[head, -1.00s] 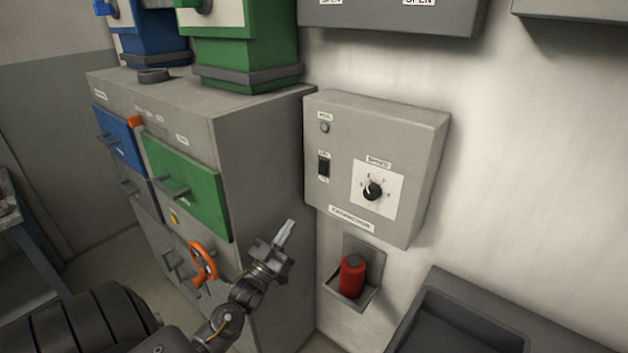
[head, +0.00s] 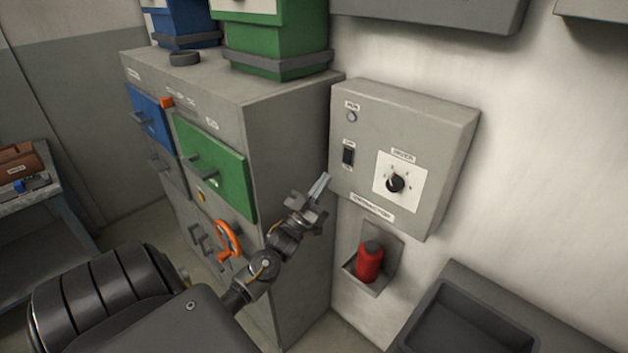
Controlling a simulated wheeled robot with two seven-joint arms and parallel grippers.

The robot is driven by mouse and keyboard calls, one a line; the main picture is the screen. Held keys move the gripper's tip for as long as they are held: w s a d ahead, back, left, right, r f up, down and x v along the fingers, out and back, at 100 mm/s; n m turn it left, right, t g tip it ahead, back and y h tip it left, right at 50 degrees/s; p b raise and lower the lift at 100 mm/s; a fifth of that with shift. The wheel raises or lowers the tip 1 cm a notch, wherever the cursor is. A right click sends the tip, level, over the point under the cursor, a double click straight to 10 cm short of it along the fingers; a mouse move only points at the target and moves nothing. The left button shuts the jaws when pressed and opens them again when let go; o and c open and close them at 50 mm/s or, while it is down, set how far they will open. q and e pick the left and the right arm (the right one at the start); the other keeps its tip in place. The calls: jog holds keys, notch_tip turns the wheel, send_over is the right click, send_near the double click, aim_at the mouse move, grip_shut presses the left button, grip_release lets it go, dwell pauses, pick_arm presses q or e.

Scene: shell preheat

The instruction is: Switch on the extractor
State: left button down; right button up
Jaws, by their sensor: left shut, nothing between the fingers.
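The extractor control box (head: 445,140) is a grey box on the wall, right of the cabinet. On its front are a small round lamp (head: 352,117) at the top, a black rocker switch (head: 348,154) below it, and a black speed knob (head: 396,184) on a white plate. The lamp looks unlit grey. I cannot read which way the rocker is tipped. My left gripper (head: 320,187) is shut and empty, its fingertips pointing up, just below and left of the rocker switch in the picture. It looks apart from the switch. My right gripper is not in view.
A grey cabinet (head: 285,130) with a green door (head: 212,165), a blue door (head: 150,118) and an orange wheel (head: 227,240) stands left. A red bottle (head: 369,262) sits in a wall holder under the box. A dark basin (head: 480,325) is at lower right.

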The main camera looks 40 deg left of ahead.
aim_at(346, 158)
pick_arm(q)
jog(key=w, duration=0.1)
jog(key=w+r+p, duration=0.1)
jog(key=w, duration=0.3)
jog(key=shift+r+p, duration=0.25)
jog(key=shift+p, duration=0.1)
jog(key=shift+w+f, duration=0.2)
jog(key=shift+w, duration=0.35)
